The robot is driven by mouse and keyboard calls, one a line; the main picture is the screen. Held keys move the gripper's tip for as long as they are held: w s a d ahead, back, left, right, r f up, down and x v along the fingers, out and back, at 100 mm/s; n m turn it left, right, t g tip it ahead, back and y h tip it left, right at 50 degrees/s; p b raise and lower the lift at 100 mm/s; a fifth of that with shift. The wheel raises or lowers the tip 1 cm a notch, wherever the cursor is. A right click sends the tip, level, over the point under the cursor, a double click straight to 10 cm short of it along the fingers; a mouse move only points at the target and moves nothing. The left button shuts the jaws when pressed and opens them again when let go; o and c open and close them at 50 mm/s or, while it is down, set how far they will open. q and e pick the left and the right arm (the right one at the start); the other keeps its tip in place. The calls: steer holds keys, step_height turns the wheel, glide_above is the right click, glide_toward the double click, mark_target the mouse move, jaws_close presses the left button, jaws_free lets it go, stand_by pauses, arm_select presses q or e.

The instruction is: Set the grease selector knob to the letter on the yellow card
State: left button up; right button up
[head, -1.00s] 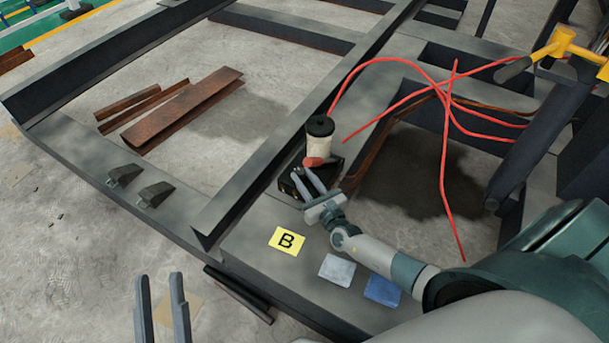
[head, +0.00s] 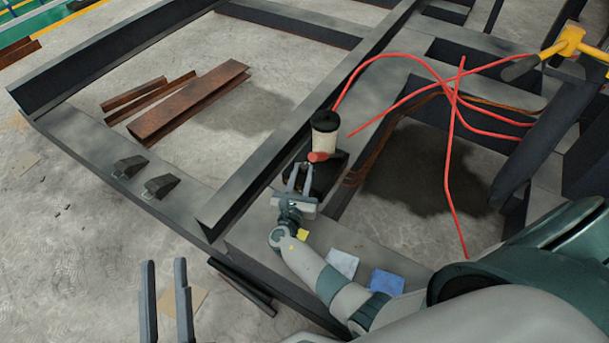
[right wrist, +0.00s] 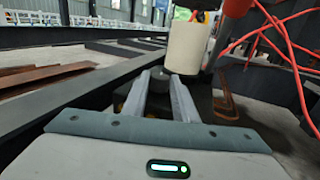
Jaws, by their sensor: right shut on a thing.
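The grease unit has a black base (head: 328,176), a cream cylinder (head: 325,138) with a black cap, and a red part low on its front. My right gripper (head: 300,170) is at the base's near left side, its fingers closed on a dark round knob, which shows between the fingertips in the right wrist view (right wrist: 159,74). The knob's pointer and letters cannot be made out. The yellow card (head: 303,234) is mostly hidden behind my right arm; its black B shows only in the earlier head view. My left gripper (head: 166,268) is open and empty at lower left.
A white cloth (head: 342,263) and a blue cloth (head: 387,282) lie on the dark steel frame near my right arm. Red hoses (head: 450,150) loop to the right. A yellow hammer-like tool (head: 568,42) is at upper right. Two dark wedges lie on the left beam.

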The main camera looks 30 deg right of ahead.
steer(key=shift+w+a+f+m+g+h+b, duration=0.1)
steer(key=shift+m+g+h+b, duration=0.2)
steer(key=shift+m+g+h, duration=0.15)
steer(key=shift+w+a+f+m+g+h+b, duration=0.1)
steer(key=shift+m+g+h+b, duration=0.15)
steer(key=shift+m+g+h, duration=0.15)
arm_select(q)
steer(key=shift+s+a+r+t+b, duration=0.15)
steer(key=shift+a+r+t, duration=0.2)
steer(key=shift+r+t, duration=0.4)
steer(key=shift+s+a+r+t+b, duration=0.15)
steer(key=shift+a+r+t, duration=0.25)
steer(key=shift+r, duration=0.55)
steer(key=shift+s+a+r+t, duration=0.15)
steer(key=shift+a+r+t, duration=0.1)
steer(key=shift+r+t, duration=0.55)
arm_select(e)
steer(key=shift+r+m+g+h, duration=0.15)
steer(key=shift+m+g+h, duration=0.2)
steer(key=shift+g+h, duration=0.15)
arm_select(q)
steer(key=shift+r, duration=0.1)
arm_select(e)
steer(key=o, duration=1)
steer(key=shift+o, duration=0.2)
